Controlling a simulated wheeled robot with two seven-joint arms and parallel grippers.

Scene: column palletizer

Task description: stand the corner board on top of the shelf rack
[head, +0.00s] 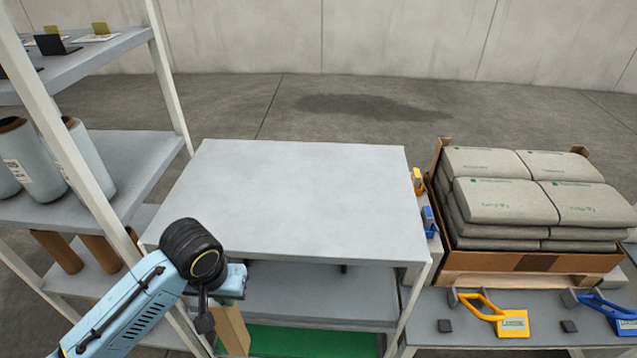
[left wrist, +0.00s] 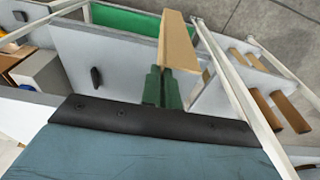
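The corner board is a tan, long piece, seen in the left wrist view (left wrist: 179,42) and in part in the head view (head: 234,330). My left gripper (left wrist: 162,84) has green fingers close together on the near end of the board, and it looks shut on it. In the head view the board is steeply upright at the rack's front left, below the level of the top; my left wrist hides part of it. The shelf rack's grey top (head: 290,195) is flat and empty. My right gripper is not in view.
A left shelf unit (head: 135,165) holds grey rolls (head: 88,155) and brown tubes (head: 58,250), its post close to my left arm. On the right a carton (head: 520,262) of stacked bags (head: 500,200) stands behind yellow and blue tools (head: 510,322). A green surface (head: 310,341) lies low in the rack.

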